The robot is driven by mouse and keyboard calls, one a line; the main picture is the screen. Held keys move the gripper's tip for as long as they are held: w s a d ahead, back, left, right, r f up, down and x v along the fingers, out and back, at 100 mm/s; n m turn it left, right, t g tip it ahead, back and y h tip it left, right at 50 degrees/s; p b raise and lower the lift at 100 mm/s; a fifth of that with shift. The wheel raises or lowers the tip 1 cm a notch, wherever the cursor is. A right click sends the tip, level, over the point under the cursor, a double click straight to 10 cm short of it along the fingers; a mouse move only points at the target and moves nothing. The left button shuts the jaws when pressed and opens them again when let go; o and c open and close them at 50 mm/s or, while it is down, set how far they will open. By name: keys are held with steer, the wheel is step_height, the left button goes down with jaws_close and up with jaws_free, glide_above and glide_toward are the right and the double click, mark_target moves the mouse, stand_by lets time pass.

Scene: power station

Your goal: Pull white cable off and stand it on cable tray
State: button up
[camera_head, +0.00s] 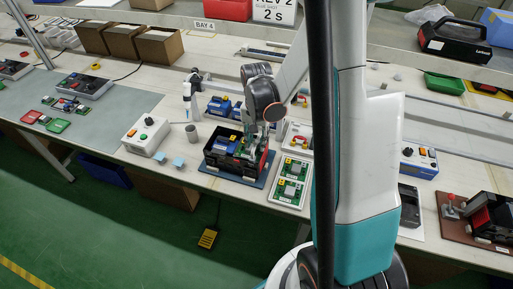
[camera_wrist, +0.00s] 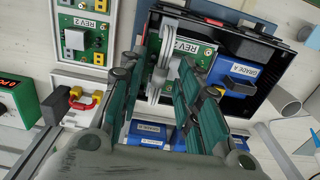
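The white cable (camera_wrist: 161,72) shows in the wrist view as a pale, looped piece above a green board marked REV 2 (camera_wrist: 205,52) inside an open black case. In the head view the case (camera_head: 221,163) stands on a blue mat. My gripper (camera_wrist: 155,75) is over the case; its green fingers are apart, one on each side of the white cable, and I see no clear grip on it. In the head view my gripper (camera_head: 250,139) reaches down into the case and hides much of it. A white tray (camera_wrist: 68,112) with red and yellow cables, seemingly the cable tray, lies beside the case.
A white tray of green boards (camera_head: 276,195) stands right of the case. Blue GRADE A modules (camera_head: 217,106) lie behind it. A grey cup (camera_head: 192,134) and a white control box (camera_head: 146,137) stand to the left. A shelf overhangs the back.

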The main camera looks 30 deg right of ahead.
mark_target(256, 141)
jaws_close()
steer(key=shift+r, duration=0.15)
steer(key=shift+r+p, duration=2.75)
steer(key=shift+r, duration=1.25)
steer(key=shift+f, duration=0.1)
